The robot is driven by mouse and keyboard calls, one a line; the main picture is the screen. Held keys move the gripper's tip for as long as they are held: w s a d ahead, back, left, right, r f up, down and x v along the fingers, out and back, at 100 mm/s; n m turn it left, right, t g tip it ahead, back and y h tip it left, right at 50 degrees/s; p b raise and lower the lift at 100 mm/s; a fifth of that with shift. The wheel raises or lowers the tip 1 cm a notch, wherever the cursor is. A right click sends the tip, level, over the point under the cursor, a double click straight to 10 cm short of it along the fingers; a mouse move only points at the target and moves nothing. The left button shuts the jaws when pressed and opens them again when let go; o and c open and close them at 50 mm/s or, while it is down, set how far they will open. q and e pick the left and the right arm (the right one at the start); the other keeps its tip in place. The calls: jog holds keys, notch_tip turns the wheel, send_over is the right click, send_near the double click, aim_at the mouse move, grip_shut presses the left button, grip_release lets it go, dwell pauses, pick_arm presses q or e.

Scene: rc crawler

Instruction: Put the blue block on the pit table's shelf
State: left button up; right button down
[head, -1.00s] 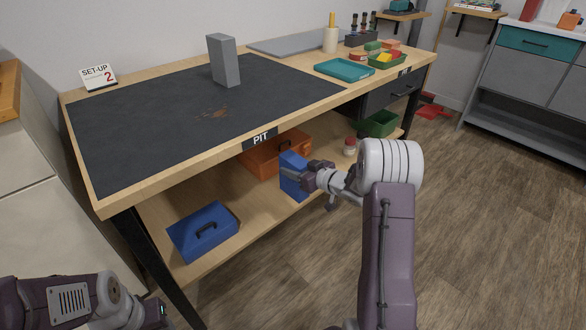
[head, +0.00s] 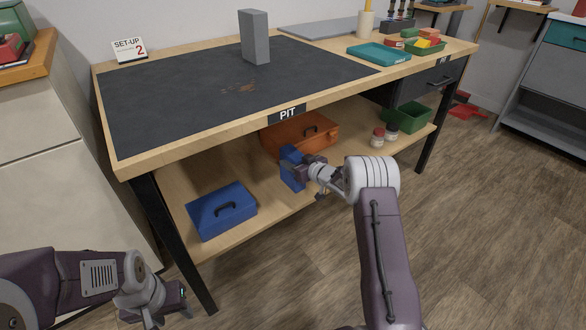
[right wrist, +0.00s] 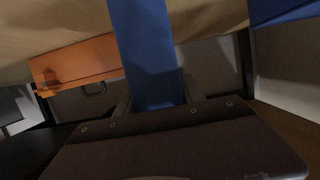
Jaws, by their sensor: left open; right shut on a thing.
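The blue block (head: 291,170) is held by my right gripper (head: 303,167) at the pit table. It appears in front of the left part of the orange toolbox, over the lower shelf (head: 254,165). Whether it touches the shelf I cannot tell. In the right wrist view the block (right wrist: 147,50) stands out from between the fingers, its gripped end hidden. The pit table (head: 230,120) has a dark mat on top and a PIT label on its front edge. My left gripper (head: 172,300) is open and empty at the lower left, apart from the table.
On the shelf are a blue toolbox (head: 222,210), the orange toolbox (head: 300,132), small jars (head: 379,137) and a green bin (head: 405,117). A black table leg (head: 172,240) stands at the front left. A grey block (head: 255,38) stands on the tabletop.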

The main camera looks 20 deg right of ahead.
jog(key=shift+f, duration=0.3)
pick_arm(q)
jog(key=shift+f, duration=0.35)
pick_arm(e)
jog(key=shift+f, duration=0.15)
jog(key=c, duration=0.7)
grip_release()
jog(key=shift+s+d+r+p, duration=0.15)
jog(key=shift+r+p, duration=0.15)
jog(key=shift+p, duration=0.15)
pick_arm(q)
jog(key=shift+f+b, duration=0.95)
jog(key=shift+b, duration=0.3)
pick_arm(e)
jog(key=v, duration=1.1)
jog(key=shift+s, duration=0.3)
